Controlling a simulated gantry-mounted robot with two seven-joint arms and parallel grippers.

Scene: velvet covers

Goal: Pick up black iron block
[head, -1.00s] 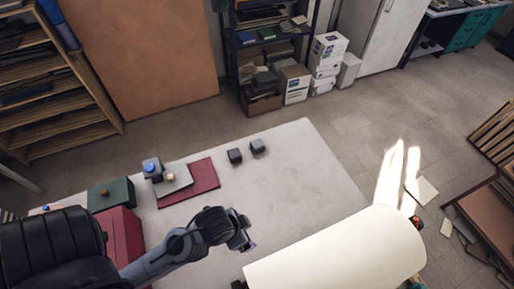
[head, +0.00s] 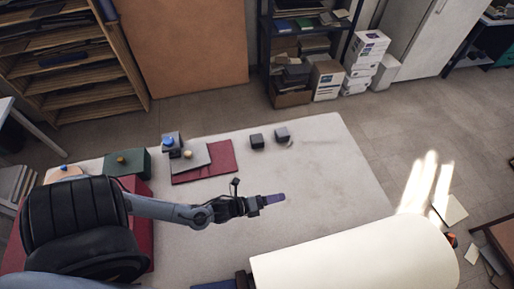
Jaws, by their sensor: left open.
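Two small dark blocks stand side by side near the far edge of the pale table (head: 330,185). The left one (head: 256,141) looks black and the right one (head: 281,134) looks a little greyer; I cannot tell for sure which is iron. My left gripper (head: 279,199) reaches in from the left over the middle of the table, nearer to me than both blocks and apart from them. It is open, with its fingers pointing right and nothing seen between them. My right gripper is out of view.
A dark red board (head: 222,167) with a grey piece (head: 205,157) on it lies left of the blocks. A green box (head: 124,163) stands farther left. A large cream roll (head: 350,262) fills the near right. The table between gripper and blocks is clear.

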